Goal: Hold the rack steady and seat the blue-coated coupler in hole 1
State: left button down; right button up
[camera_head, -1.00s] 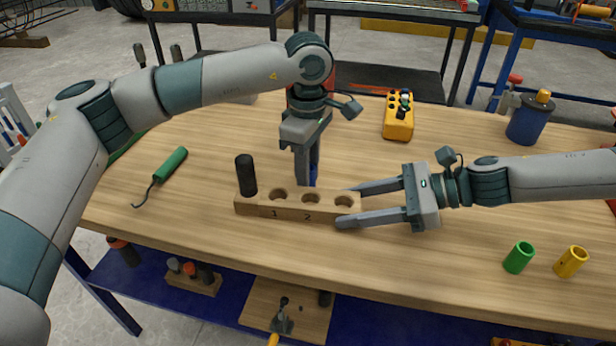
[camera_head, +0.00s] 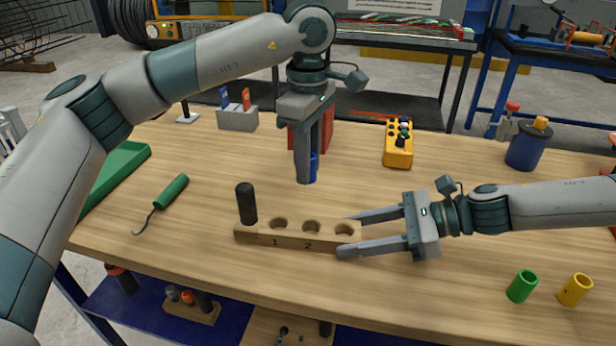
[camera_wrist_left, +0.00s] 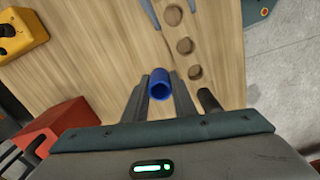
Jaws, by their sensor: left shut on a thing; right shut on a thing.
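The wooden rack (camera_head: 291,241) lies on the bench with holes numbered 1 and 2 and another hole at its right end. A black peg (camera_head: 246,203) stands at its left end. Hole 1 (camera_head: 278,224) is empty. My right gripper (camera_head: 350,235) is shut on the rack's right end. My left gripper (camera_head: 309,178) points down behind the rack, shut on the blue coupler (camera_head: 314,168), held above the bench. The left wrist view shows the coupler (camera_wrist_left: 160,85) between the fingers, its open end visible, apart from the rack's holes (camera_wrist_left: 185,45).
A green-handled hook tool (camera_head: 167,198) lies left of the rack. A yellow control box (camera_head: 398,147) and a blue canister (camera_head: 528,147) stand at the back right. Green (camera_head: 522,286) and yellow (camera_head: 575,289) couplers stand at front right. A red block (camera_head: 326,135) is behind my left gripper.

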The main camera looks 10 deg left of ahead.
pick_arm(q)
jog(key=shift+r, duration=0.25)
dwell(0.4)
jog(key=shift+s+a+r, duration=0.25)
jog(key=shift+s+r, duration=0.05)
jog(key=s+a+r+n, duration=0.1)
jog(key=s+a+r, duration=0.2)
jog(key=s+a, duration=0.1)
jog(key=shift+s+a+r, duration=0.2)
jog(key=shift+s+r, duration=0.2)
jog(key=shift+s, duration=0.5)
jog(key=shift+f, duration=0.1)
notch_tip(320, 180, down, 6)
